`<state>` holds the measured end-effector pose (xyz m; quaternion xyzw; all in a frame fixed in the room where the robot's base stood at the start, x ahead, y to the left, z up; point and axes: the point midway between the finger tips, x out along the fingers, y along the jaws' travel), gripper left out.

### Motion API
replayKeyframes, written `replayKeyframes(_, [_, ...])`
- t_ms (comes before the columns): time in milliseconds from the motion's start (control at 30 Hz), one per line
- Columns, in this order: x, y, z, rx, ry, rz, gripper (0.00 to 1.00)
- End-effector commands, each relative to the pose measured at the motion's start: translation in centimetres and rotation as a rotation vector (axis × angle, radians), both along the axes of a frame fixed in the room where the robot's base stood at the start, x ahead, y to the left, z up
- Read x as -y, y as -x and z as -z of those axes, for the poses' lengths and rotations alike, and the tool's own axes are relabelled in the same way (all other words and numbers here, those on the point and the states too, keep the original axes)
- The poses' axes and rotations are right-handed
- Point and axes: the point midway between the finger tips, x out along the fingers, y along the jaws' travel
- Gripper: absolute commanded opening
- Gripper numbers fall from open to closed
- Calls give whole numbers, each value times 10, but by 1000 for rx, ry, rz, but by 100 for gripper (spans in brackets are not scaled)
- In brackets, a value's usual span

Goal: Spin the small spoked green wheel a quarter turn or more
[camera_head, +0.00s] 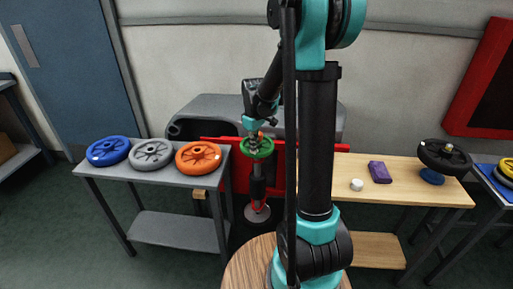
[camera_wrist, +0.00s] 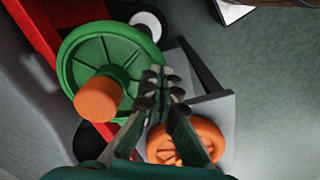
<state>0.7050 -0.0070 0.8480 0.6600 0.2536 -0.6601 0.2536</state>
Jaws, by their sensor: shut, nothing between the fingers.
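The small spoked green wheel (camera_wrist: 88,58) is mounted on the red machine, and an orange knob (camera_wrist: 98,98) stands up from its rim. In the head view the green wheel (camera_head: 264,150) is partly hidden behind my gripper (camera_head: 255,137). In the wrist view my gripper (camera_wrist: 161,82) is shut and empty. Its fingertips overlap the right edge of the wheel, on the side away from the knob's outer end. I cannot tell whether they touch the rim.
A grey table (camera_head: 180,228) at left carries a blue wheel (camera_head: 108,151), a grey wheel (camera_head: 152,154) and an orange wheel (camera_head: 198,157). A wooden table (camera_head: 410,185) at right holds a purple block (camera_head: 380,172), a white puck (camera_head: 357,185) and a black wheel (camera_head: 444,157).

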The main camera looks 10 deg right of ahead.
Motion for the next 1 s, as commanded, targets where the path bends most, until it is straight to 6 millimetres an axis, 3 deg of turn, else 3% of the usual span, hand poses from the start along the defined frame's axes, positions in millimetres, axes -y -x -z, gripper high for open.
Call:
replayKeyframes(200, [13, 4, 2, 0, 0, 2, 0])
replayKeyframes(1000, [30, 5, 1, 0, 0, 0, 0])
